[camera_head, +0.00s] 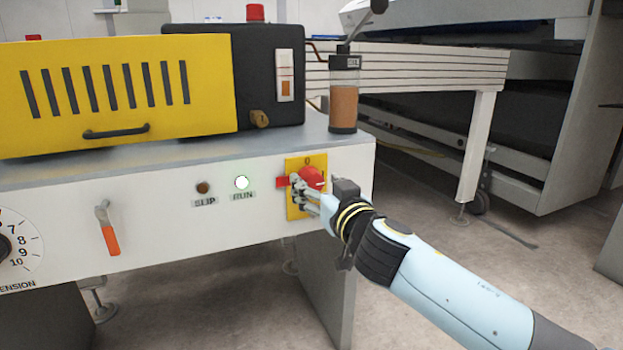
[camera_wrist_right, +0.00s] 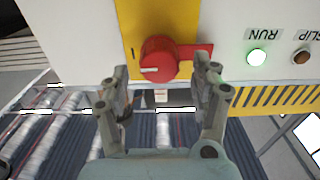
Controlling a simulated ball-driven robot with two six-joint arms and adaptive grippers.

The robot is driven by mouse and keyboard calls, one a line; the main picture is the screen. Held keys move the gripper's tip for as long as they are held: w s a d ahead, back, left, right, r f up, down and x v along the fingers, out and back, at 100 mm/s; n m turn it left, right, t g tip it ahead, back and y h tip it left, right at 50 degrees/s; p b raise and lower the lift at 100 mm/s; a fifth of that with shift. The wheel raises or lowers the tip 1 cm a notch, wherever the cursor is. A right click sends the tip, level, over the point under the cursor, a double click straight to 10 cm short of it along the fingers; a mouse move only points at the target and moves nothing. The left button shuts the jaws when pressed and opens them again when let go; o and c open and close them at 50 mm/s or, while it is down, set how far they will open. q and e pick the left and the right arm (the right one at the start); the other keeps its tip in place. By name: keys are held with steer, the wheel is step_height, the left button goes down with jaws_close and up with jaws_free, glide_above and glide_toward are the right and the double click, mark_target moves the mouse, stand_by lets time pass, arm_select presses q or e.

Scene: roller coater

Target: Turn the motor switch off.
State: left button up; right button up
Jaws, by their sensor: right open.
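The motor switch is a red rotary knob (camera_head: 313,178) on a yellow plate (camera_head: 292,211) at the right end of the machine's white front panel. A 0 is printed above the knob, and its white mark points right in the head view. In the right wrist view the knob (camera_wrist_right: 160,56) sits just ahead of the fingertips, with a red tab beside it. My right gripper (camera_head: 303,189) is open at the plate, its fingers (camera_wrist_right: 160,82) on either side of the knob's near edge. I cannot tell whether they touch it. My left gripper is not in view.
The RUN lamp (camera_head: 241,182) glows; the SLIP lamp (camera_head: 203,188) looks dark. An orange-handled lever (camera_head: 110,238) and a tension dial (camera_head: 14,245) are farther left. A lubricator cup (camera_head: 344,98) stands above the switch.

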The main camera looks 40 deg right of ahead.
mark_target(315, 183)
steer(key=shift+x, duration=1.6)
steer(key=shift+c, duration=0.5)
steer(key=c, duration=1.1)
steer(key=shift+o, duration=0.2)
